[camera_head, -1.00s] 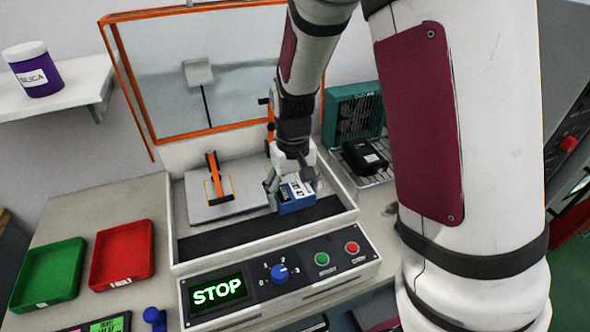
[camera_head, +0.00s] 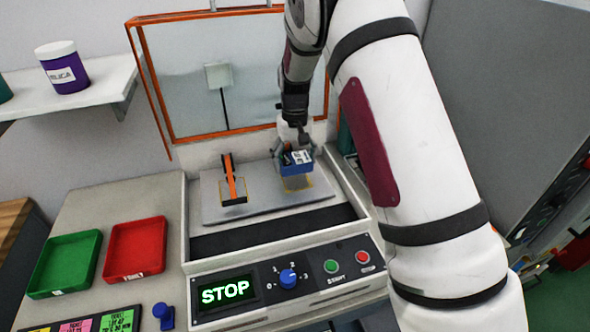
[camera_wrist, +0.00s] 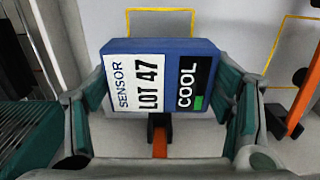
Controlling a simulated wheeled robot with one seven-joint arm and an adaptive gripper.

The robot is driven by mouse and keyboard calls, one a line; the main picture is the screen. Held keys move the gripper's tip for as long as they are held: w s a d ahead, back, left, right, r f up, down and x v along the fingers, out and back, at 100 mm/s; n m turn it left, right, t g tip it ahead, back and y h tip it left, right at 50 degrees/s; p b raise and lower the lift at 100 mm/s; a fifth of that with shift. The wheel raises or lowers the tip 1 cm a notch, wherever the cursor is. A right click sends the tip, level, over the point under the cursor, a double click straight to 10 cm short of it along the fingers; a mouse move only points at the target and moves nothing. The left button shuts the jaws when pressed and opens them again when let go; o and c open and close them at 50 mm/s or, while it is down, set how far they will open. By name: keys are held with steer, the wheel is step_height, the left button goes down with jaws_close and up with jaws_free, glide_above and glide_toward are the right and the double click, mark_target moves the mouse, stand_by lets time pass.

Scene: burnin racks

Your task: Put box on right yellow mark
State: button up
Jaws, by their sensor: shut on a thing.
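My gripper (camera_head: 292,153) is shut on a blue box (camera_head: 299,157) with a white label. In the head view the box is over the right yellow mark (camera_head: 297,183) on the grey plate, near the mark's far edge. It looks raised above the plate, but the exact gap is hard to judge. Yellow outlines show past the box in the wrist view. The left yellow mark (camera_head: 234,200) lies under an orange-handled clamp (camera_head: 230,180).
The machine's walled frame surrounds the plate (camera_head: 268,207). Its front panel has a STOP display (camera_head: 226,291), a blue knob (camera_head: 288,277) and two buttons. An orange-framed clear lid (camera_head: 230,75) stands open behind. Red (camera_head: 135,248) and green (camera_head: 65,263) trays lie left.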

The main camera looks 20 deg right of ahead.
mark_target(295, 170)
steer(key=shift+f+p, duration=0.35)
steer(key=shift+f, duration=1.4)
steer(key=shift+f, duration=0.2)
